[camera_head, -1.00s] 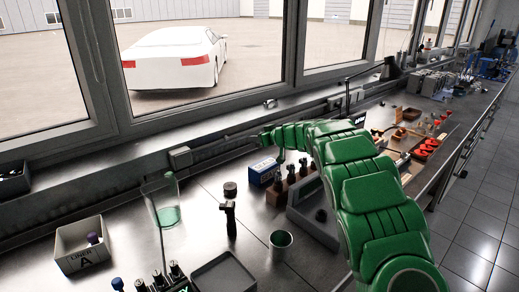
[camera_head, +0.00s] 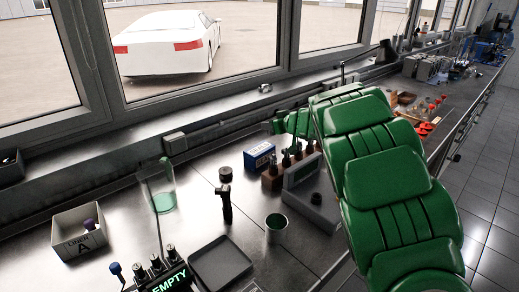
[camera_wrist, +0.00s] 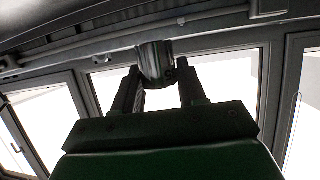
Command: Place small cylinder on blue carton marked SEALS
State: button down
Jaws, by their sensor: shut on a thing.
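The blue carton (camera_head: 259,156) stands on the bench near the window-side rail, left of a wooden block with dark tools. It has a pale label, too small to read. In the wrist view my gripper (camera_wrist: 158,82) is shut on a small metallic cylinder (camera_wrist: 155,62), held between the two dark fingers with windows behind it. A dark mark shows on the cylinder's right side. In the head view my green arm reaches over the bench to the right of the carton. The gripper and the held cylinder cannot be made out there.
The wooden tool block (camera_head: 273,180) and a grey tray-like fixture (camera_head: 308,205) stand close right of the carton.

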jog(key=s+d+m+h, duration=0.1)
jog(key=s+d, duration=0.1)
jog(key=d, duration=0.2)
jog(key=s+d+m+t+h, duration=0.1)
jog(key=s+d+m+h, duration=0.1)
jog(key=s+d, duration=0.1)
jog(key=s+d+m+t+h, duration=0.1)
jog(key=s+d, duration=0.2)
jog(key=d, duration=0.2)
jog(key=shift+d+f+h, duration=0.15)
jog(key=shift+h, duration=0.15)
jog(key=shift+w+d+f+m+t+h, duration=0.1)
jog(key=shift+d+f+m+t+h, duration=0.2)
jog(key=shift+d+m+h, duration=0.55)
jog(key=shift+w+a+f+m+h, duration=0.15)
jog(key=shift+w+a+m+h, duration=0.1)
jog(key=shift+m+h, duration=0.35)
jog(key=a+r+m+g+h, duration=0.4)
jog(key=a+m+h, duration=0.5)
jog(key=a, duration=0.6)
jog(key=shift+s+a+r+m+h, duration=0.2)
jog(key=shift+s+m+h, duration=0.15)
jog(key=shift+h, duration=0.3)
